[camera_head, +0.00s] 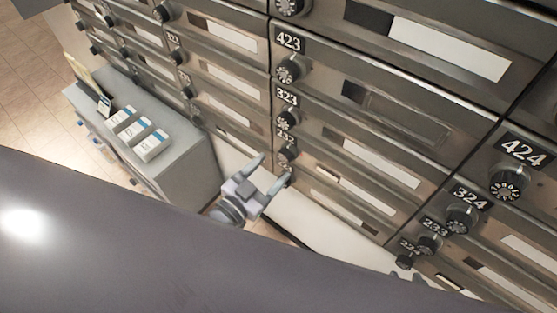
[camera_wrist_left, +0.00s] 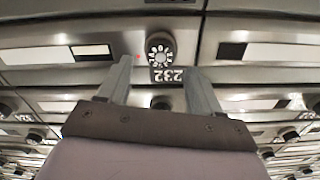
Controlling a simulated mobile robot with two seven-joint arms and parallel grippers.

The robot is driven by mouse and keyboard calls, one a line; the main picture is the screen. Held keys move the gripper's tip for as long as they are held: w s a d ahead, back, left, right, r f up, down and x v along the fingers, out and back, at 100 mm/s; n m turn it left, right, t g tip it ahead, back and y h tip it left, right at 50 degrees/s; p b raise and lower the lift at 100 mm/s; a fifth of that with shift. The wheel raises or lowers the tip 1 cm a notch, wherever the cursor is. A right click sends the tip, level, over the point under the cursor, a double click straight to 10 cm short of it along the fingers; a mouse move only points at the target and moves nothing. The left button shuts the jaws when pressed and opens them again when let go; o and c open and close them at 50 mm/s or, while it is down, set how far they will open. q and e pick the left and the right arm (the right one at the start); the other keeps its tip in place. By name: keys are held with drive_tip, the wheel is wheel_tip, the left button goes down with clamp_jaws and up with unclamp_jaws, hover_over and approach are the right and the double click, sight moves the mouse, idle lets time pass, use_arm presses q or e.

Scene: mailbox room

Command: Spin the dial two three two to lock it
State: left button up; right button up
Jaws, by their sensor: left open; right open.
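The black dial numbered 232 (camera_head: 287,154) sits on a metal mailbox door, low in the column under 323. In the left wrist view the dial (camera_wrist_left: 160,48) faces me with its ring of white digits, above the 232 label (camera_wrist_left: 168,75). My left gripper (camera_head: 273,168) is open and empty beside the lower dials. In the left wrist view its fingers (camera_wrist_left: 158,75) point towards the dial, one on each side; whether they touch it cannot be told. Only the tips of my right gripper (camera_head: 421,279) show at the lower right, open, the rest hidden.
More mailbox doors with dials surround it, such as 423 (camera_head: 289,70), 323 (camera_head: 288,118) and 424 (camera_head: 507,183). A grey cabinet (camera_head: 185,160) with white-and-blue boxes (camera_head: 150,146) stands at the left. Tiled floor (camera_head: 30,105) is clear beyond it.

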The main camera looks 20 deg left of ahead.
sight(283, 159)
use_arm(q)
drive_tip(key=shift+x, duration=1.85)
drive_tip(key=c, duration=1.1)
drive_tip(key=shift+o, duration=0.2)
drive_tip(key=shift+m, duration=0.3)
drive_tip(key=m, duration=0.6)
drive_tip(key=shift+f, duration=0.1)
drive_tip(key=shift+m+b, duration=0.35)
drive_tip(key=shift+m, duration=0.55)
drive_tip(key=m, duration=0.2)
drive_tip(key=shift+m, duration=0.3)
drive_tip(key=shift+m+b, duration=0.5)
drive_tip(key=shift+m, duration=0.6)
